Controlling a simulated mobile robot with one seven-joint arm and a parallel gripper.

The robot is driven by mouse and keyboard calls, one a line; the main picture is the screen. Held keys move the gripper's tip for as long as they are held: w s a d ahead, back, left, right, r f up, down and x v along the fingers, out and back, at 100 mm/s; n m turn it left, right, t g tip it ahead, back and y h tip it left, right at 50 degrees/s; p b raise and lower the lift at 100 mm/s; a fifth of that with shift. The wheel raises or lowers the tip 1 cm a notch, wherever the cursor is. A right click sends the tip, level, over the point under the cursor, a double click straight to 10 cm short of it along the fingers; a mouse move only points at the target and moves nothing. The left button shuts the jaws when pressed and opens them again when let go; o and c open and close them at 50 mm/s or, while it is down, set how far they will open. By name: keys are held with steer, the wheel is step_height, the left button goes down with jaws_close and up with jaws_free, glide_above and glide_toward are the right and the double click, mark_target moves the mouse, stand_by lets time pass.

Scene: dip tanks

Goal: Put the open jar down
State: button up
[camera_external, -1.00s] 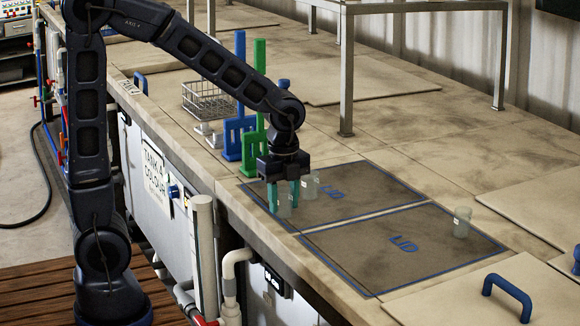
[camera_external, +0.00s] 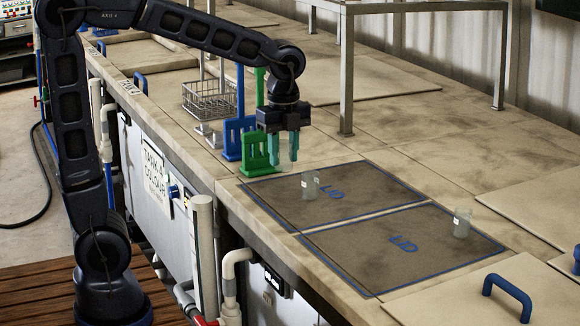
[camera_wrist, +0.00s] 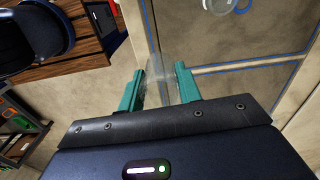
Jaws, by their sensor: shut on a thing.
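My gripper (camera_external: 283,160) has teal fingers and is shut on a clear, see-through jar, held above the far-left part of the lid area by the green holder. The held jar (camera_wrist: 158,84) shows between the fingers in the wrist view; whether it is open cannot be told. A second clear jar (camera_external: 310,186) with a small white label stands upright on the left lid panel (camera_external: 373,190). It shows partly at the top of the wrist view (camera_wrist: 216,5). A third labelled clear jar (camera_external: 462,223) stands on the right lid panel (camera_external: 350,262).
Green (camera_external: 256,152) and blue (camera_external: 232,138) upright holders stand just behind my gripper, with a wire basket (camera_external: 208,100) further back. A metal frame's leg (camera_external: 346,80) rises behind the panels. Much of both panels is bare.

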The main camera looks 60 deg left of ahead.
step_height(320, 180, up, 9)
steer(key=w+a+f+m, duration=0.5)
steer(key=w+a+m, duration=0.2)
steer(key=a+m, duration=0.2)
steer(key=w+a+f+m, duration=0.5)
steer(key=w+a+m, duration=0.3)
steer(key=a+m, duration=0.2)
steer(key=w+a+f+m, duration=0.5)
steer(key=w+a+m, duration=0.3)
steer(key=m, duration=0.4)
steer(key=shift+a+f+m, duration=0.4)
steer(key=shift+a, duration=0.25)
steer(key=a+n, duration=0.3)
steer(key=w+a+f+n, duration=0.1)
steer(key=a+n, duration=0.2)
steer(key=n, duration=0.1)
steer(key=w+a+n, duration=0.1)
steer(key=a+n, duration=0.3)
steer(key=shift+f, duration=0.2)
steer(key=shift+a+n, duration=0.75)
steer(key=shift+n, duration=0.25)
steer(key=shift+a+f, duration=0.1)
steer(key=shift+f, duration=1.3)
steer(key=shift+f, duration=0.15)
